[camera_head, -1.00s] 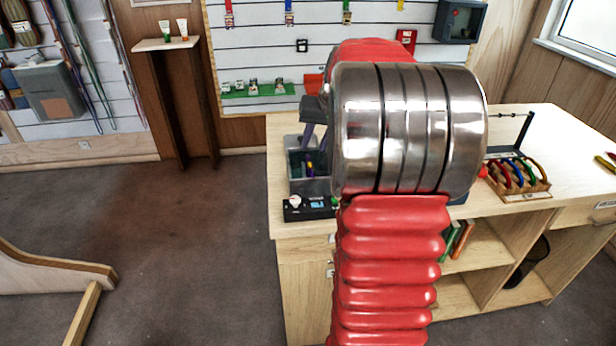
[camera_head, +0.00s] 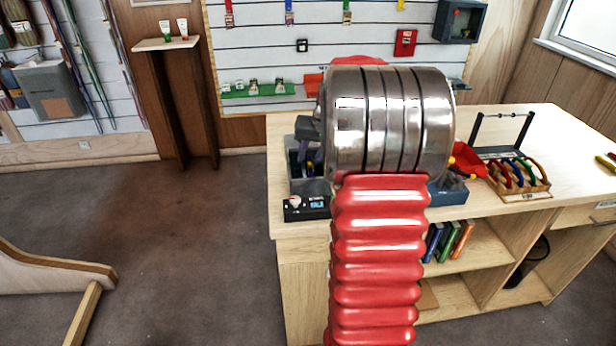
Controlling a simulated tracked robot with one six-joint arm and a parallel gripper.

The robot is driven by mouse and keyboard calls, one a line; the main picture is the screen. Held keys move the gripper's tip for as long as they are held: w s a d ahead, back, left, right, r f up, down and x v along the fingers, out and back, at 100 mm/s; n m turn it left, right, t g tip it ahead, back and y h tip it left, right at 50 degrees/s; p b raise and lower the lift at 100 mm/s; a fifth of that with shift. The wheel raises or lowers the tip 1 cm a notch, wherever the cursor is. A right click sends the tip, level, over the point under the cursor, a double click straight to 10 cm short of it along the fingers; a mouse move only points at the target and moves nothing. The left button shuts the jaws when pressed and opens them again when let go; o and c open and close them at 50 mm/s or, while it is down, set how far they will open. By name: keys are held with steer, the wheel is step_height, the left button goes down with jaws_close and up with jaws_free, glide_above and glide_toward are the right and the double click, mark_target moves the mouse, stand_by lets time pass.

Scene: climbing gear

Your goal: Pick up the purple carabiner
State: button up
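My arm's red sleeve and shiny metal joint fill the middle of the camera_head view. Part of my gripper (camera_head: 304,149) shows left of the joint as a dark grey body with purplish-grey parts below it. It is low over a grey open box (camera_head: 317,187) at the desk's left end. Its fingertips are too small and too covered to read. I cannot make out the purple carabiner for sure. Small purple and yellow items show inside the box, close to the gripper.
A black device with a small display (camera_head: 306,207) lies in front of the box. On the desk (camera_head: 560,140) are a wooden rack of coloured carabiners (camera_head: 522,184), a black bar stand (camera_head: 502,135) and a red item (camera_head: 468,160). The desk's right side has free room.

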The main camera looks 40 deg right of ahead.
steer(key=shift+w+f, duration=0.15)
steer(key=shift+f, duration=0.1)
steer(key=shift+c, duration=0.5)
jaws_close()
stand_by(0.4)
